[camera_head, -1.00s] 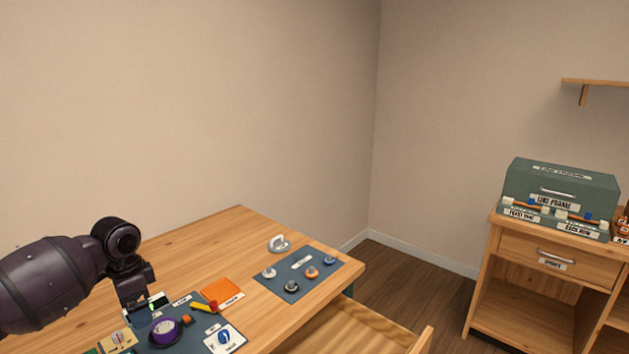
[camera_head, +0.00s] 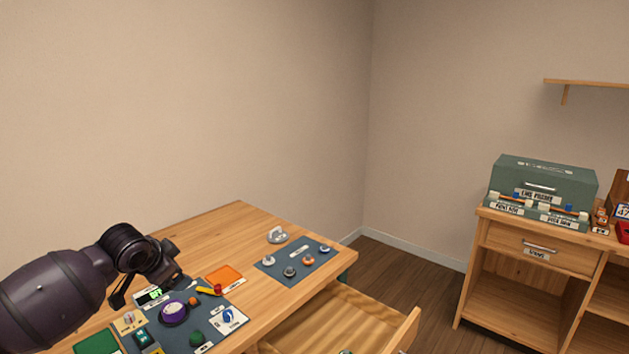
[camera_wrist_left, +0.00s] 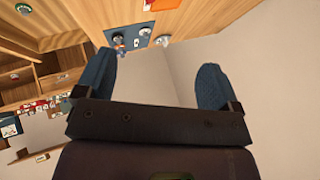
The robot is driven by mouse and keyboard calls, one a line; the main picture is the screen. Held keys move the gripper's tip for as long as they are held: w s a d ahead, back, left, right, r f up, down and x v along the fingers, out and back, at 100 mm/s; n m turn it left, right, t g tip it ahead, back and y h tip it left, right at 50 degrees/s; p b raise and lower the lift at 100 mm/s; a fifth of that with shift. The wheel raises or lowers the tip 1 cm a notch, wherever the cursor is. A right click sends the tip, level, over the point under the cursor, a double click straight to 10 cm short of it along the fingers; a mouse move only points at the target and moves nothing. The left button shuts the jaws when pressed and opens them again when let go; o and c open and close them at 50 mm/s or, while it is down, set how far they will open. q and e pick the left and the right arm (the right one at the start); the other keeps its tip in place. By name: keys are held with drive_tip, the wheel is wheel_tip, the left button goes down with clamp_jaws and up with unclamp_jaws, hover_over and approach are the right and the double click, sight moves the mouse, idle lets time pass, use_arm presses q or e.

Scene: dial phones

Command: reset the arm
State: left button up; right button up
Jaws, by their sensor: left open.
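My left arm comes in from the left in the head view, with its gripper (camera_head: 146,287) just above the back left part of the dark blue mat (camera_head: 205,323). In the left wrist view the gripper (camera_wrist_left: 155,82) has its two blue-padded fingers wide apart with nothing between them. The mat holds a purple dial (camera_head: 174,312), a small green-lit display (camera_head: 154,294), a yellow and red piece (camera_head: 209,290) and a blue knob on a white card (camera_head: 229,317). My right gripper does not show in any view.
A second blue mat (camera_head: 297,261) with several knobs lies at the table's right. A silver-grey knob (camera_head: 277,235) stands behind it. An open drawer (camera_head: 345,318) juts from the table's front. A green case (camera_head: 540,180) stands on the right cabinet. The table's back (camera_head: 225,222) is clear.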

use_arm(q)
drive_tip(key=s+d+f+n+t+h, duration=0.1)
drive_tip(key=s+d+f+t+h, duration=0.3)
drive_tip(key=s+d+f, duration=0.45)
drive_tip(key=s+a+f+n+y, duration=0.1)
drive_tip(key=s+f+n, duration=0.1)
drive_tip(key=s+f, duration=0.4)
drive_tip(key=s+a+f+n+y, duration=0.1)
drive_tip(key=s+f, duration=0.5)
drive_tip(key=s, duration=0.8)
drive_tip(key=s+a+f+n+g+y, duration=0.1)
drive_tip(key=s+a+f+n+y, duration=0.1)
drive_tip(key=s+f, duration=0.4)
drive_tip(key=s+n+y, duration=0.1)
drive_tip(key=s+n, duration=0.1)
drive_tip(key=s, duration=0.2)
drive_tip(key=shift+s+f, duration=0.25)
drive_tip(key=shift+s, duration=0.05)
drive_tip(key=shift+c, duration=0.3)
